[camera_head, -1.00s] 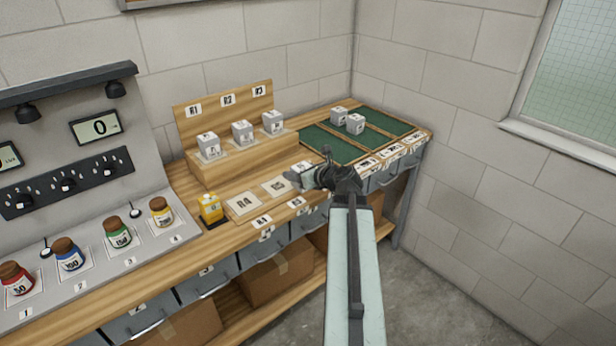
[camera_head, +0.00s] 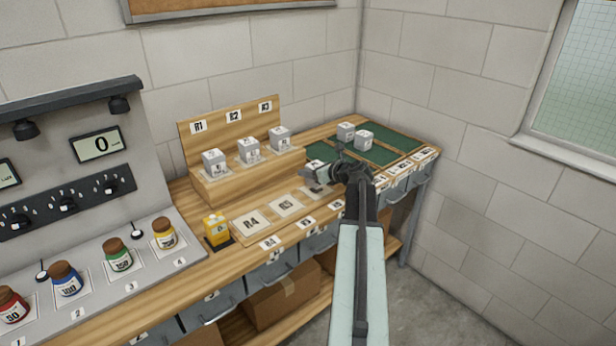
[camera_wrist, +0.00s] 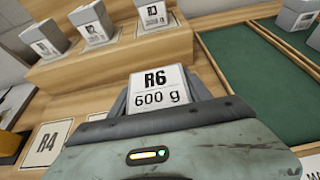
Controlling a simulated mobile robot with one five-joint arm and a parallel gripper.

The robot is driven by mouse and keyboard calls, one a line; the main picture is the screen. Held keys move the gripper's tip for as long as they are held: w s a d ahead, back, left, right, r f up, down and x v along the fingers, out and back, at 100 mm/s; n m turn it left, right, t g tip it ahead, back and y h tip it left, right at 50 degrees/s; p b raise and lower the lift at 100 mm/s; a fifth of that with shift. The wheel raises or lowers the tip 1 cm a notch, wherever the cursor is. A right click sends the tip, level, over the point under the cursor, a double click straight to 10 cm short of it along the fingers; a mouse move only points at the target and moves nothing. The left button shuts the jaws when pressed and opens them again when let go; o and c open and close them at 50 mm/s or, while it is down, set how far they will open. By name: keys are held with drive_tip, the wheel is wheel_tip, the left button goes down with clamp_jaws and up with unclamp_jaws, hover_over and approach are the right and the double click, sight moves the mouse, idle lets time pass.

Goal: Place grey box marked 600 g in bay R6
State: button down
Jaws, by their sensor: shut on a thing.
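My gripper (camera_head: 322,172) is shut on the grey box (camera_wrist: 158,92), whose white label reads "R6" and "600 g" in the wrist view. In the head view the arm and jaws hide most of the box. A pale bay plate (camera_head: 313,192) shows partly below the gripper, right of the plates marked R4 (camera_head: 251,223) and R5 (camera_head: 286,205); its marking is covered. The gripper appears to be above the bench top, but the gap cannot be told.
Several grey boxes stand nearby: on the raised step with R1 to R3, such as the R2 box (camera_head: 247,149), and on the green mat (camera_head: 398,147). A yellow box (camera_head: 216,229) stands left of R4. Several colored jars (camera_head: 118,254) are at the left.

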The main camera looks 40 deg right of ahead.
drive_tip(key=shift+w+d, duration=0.1)
drive_tip(key=shift+d, duration=0.05)
drive_tip(key=shift+w+d, duration=0.3)
drive_tip(key=shift+d, duration=0.15)
wheel_tip(320, 180, down, 4)
drive_tip(key=b, duration=0.4)
drive_tip(key=shift+s, duration=0.15)
drive_tip(key=shift+w+a+r, duration=0.15)
drive_tip(key=shift+w+r, duration=0.05)
drive_tip(key=c, duration=0.9)
unclamp_jaws()
drive_tip(key=shift+f, duration=0.15)
drive_tip(key=o, duration=0.4)
